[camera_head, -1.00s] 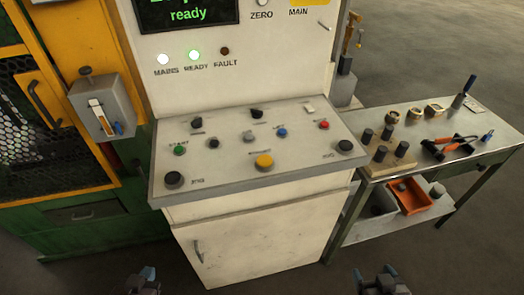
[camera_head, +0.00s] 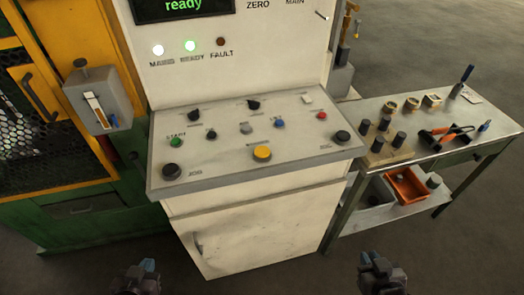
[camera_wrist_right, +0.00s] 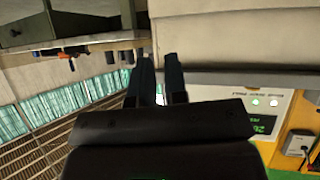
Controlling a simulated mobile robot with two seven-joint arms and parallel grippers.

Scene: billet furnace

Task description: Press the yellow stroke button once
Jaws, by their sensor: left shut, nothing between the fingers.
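The yellow stroke button (camera_head: 262,153) is a round cap at the middle of the console's front row, uncovered in the head view. It sits on the sloped grey panel (camera_head: 225,170) of the white control console (camera_head: 250,220). My left gripper (camera_head: 147,266) is shut and empty, low in the picture, in front of and below the console. My right gripper (camera_head: 370,258) is low at the right, apart from the console. In the right wrist view its two fingers (camera_wrist_right: 161,80) stand a little apart with nothing between them.
Black buttons (camera_head: 172,171) and (camera_head: 342,137) flank the yellow one; a green start button (camera_head: 176,142), blue button (camera_head: 279,124) and red button (camera_head: 321,115) are behind. A metal workbench (camera_head: 440,150) with tools stands at the right, a yellow-green caged machine (camera_head: 50,130) at the left.

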